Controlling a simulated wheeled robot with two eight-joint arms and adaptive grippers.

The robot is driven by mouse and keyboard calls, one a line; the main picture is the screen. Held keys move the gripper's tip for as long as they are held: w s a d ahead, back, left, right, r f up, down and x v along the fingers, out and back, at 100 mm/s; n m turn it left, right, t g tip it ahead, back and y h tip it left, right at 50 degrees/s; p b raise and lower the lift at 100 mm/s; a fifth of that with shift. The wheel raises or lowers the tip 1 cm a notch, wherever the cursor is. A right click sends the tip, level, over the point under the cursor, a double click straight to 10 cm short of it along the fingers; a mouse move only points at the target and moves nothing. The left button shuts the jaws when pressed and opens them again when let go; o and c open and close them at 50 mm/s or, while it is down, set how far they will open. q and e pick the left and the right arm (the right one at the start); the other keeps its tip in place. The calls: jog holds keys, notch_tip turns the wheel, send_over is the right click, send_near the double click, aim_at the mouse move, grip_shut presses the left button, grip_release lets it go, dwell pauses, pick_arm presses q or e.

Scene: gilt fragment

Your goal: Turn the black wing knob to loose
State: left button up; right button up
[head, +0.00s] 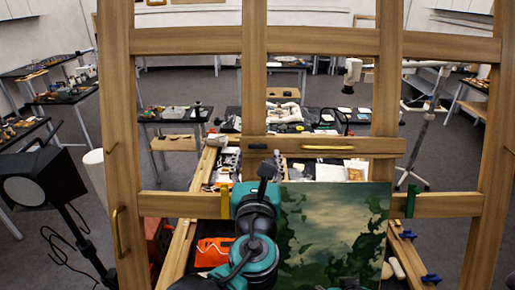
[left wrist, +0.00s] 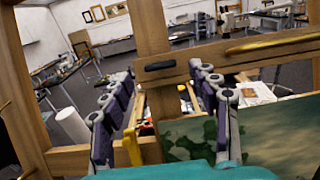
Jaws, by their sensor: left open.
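The black wing knob (head: 258,146) is a short dark bar lying level on the wooden crossbar of the easel frame, left of a brass handle. It also shows in the left wrist view (left wrist: 160,66), framed between my fingertips and beyond them. My left gripper (head: 267,172) is just below the knob in the head view, and its arm rises from the bottom of the picture. In the left wrist view the left gripper's fingers (left wrist: 161,74) are spread wide with nothing between them. The gripper appears apart from the knob. My right gripper does not show.
A green landscape painting (head: 333,235) stands right of my left arm. The brass handle (head: 328,147) is on the same crossbar. A yellow clip (head: 225,202) and a green clip (head: 410,202) sit on the lower rail. Wooden posts stand around the arm; blue knobs (head: 405,235) are at lower right.

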aim_at(258, 148)
pick_arm(q)
jog(key=w, duration=0.4)
jog(key=shift+w+f, duration=0.1)
jog(key=shift+w, duration=0.05)
jog(key=c, duration=1.2)
jog(key=shift+o, duration=0.2)
